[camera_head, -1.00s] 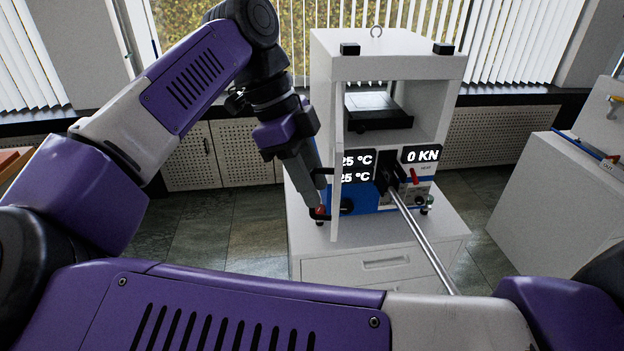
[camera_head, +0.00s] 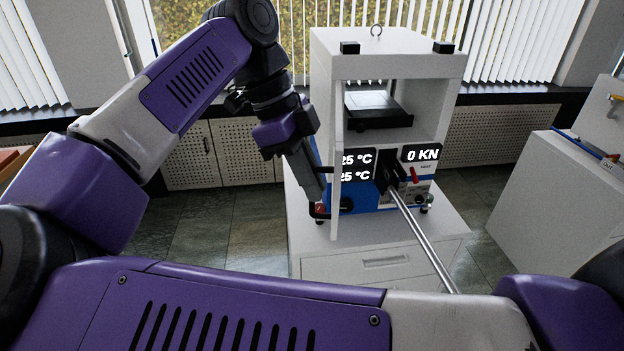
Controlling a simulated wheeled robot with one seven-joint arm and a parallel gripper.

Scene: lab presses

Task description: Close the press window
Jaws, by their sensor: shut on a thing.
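The press (camera_head: 390,67) is a white cabinet with a blue control panel, standing on a white drawer stand. Its window (camera_head: 338,150) is swung open at the left side and shows nearly edge-on, a narrow pale panel pointing towards me. A black window handle (camera_head: 313,212) sticks out on the left face of the window. My gripper (camera_head: 319,195) reaches down from the upper left and is shut on this handle. The fingertips are small and partly hidden, so the exact grip is hard to see. Inside the open chamber a dark press plate (camera_head: 377,110) is visible.
A long metal lever (camera_head: 425,240) sticks out from the press front towards me. The displays (camera_head: 422,154) read 25 °C and 0 KN. Another white cabinet (camera_head: 560,205) stands at the right. Tiled floor (camera_head: 205,235) is free left of the stand.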

